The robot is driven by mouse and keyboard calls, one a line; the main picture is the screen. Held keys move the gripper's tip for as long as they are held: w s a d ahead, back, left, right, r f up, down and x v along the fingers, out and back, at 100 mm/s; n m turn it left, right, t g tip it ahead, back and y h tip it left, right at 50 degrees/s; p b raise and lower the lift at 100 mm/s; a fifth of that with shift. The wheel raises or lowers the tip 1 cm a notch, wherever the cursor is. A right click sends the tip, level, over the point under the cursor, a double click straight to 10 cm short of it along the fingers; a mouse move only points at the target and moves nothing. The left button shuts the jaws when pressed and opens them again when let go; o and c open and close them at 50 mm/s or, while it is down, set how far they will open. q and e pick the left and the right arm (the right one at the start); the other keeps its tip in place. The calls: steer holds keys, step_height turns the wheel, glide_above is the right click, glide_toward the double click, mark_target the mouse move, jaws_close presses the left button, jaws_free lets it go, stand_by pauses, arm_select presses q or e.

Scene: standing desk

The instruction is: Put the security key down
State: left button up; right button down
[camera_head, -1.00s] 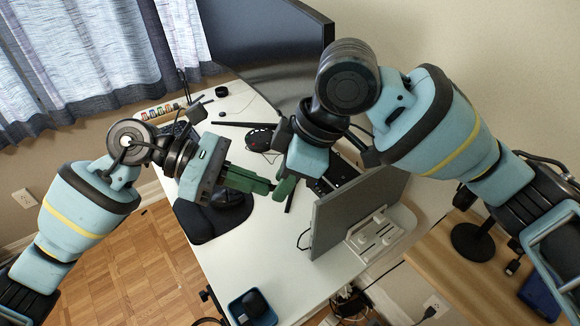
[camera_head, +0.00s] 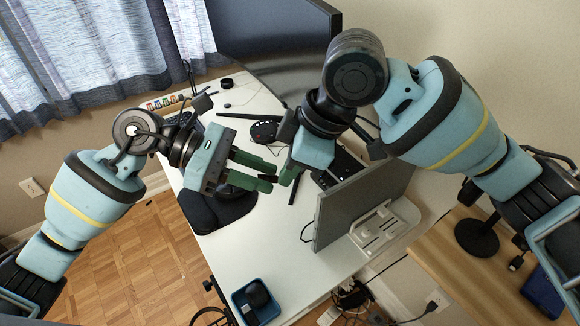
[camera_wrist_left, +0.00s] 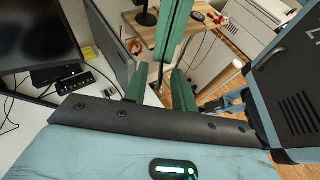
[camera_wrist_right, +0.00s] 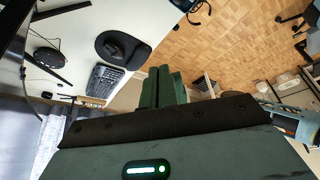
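The security key cannot be made out in any view; anything between the right fingertips is too small or hidden. My left gripper (camera_head: 266,177) is open over the desk, with its two green fingers parted. In the left wrist view its fingers (camera_wrist_left: 160,88) also stand apart, with no object clearly visible between them. My right gripper (camera_head: 288,177) points down just right of the left fingertips. In the right wrist view its green fingers (camera_wrist_right: 160,86) are close together. The white desk (camera_head: 255,228) lies below both grippers.
A monitor (camera_head: 360,207) stands close to the right gripper. A black mouse pad (camera_head: 205,212) lies below the left gripper, and a blue tray (camera_head: 240,306) is at the desk's near end. A dark round device (camera_head: 263,132) is behind. The desk's front middle is clear.

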arm_select(q)
steer(key=s+v, duration=0.1)
steer(key=v, duration=1.1)
steer(key=shift+w, duration=0.45)
